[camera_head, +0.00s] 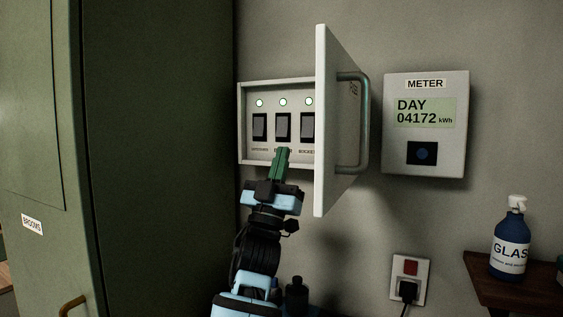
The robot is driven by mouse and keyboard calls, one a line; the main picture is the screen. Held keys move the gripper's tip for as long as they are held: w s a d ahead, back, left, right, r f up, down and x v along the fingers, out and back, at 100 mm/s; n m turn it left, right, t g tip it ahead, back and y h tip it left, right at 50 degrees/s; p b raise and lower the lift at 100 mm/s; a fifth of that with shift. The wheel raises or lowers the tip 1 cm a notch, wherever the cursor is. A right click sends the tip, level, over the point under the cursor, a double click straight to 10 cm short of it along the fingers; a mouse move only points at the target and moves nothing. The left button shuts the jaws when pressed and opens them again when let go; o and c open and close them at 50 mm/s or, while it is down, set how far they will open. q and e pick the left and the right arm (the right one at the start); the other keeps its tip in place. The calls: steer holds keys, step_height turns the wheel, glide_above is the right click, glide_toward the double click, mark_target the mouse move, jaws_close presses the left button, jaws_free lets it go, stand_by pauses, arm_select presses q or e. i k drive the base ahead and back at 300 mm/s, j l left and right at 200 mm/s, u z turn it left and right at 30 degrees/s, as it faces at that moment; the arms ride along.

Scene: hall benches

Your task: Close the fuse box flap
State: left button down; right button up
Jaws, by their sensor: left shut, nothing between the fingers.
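The fuse box (242,128) is on the wall, with three black switches and a lit round lamp above each. Its white flap (321,120) stands open, hinged at the box's right side and sticking out from the wall. A grey bar handle (364,125) is on the flap's right-hand face. My left gripper (283,152) is shut and empty, its green fingers pointing up in front of the lower part of the box, just below the middle switch and left of the flap. I cannot tell if the fingertips touch the box. My right gripper is not in view.
A meter (425,160) hangs on the wall right of the flap. Below is a socket (409,280) with a black plug. A blue spray bottle (510,245) stands on a brown shelf (520,297). A green broom cabinet (40,130) fills the left.

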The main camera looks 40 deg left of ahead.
mark_target(343, 90)
steer(key=k+l, duration=0.15)
steer(key=k, duration=0.35)
steer(key=k+l, duration=0.2)
steer(key=k, duration=0.3)
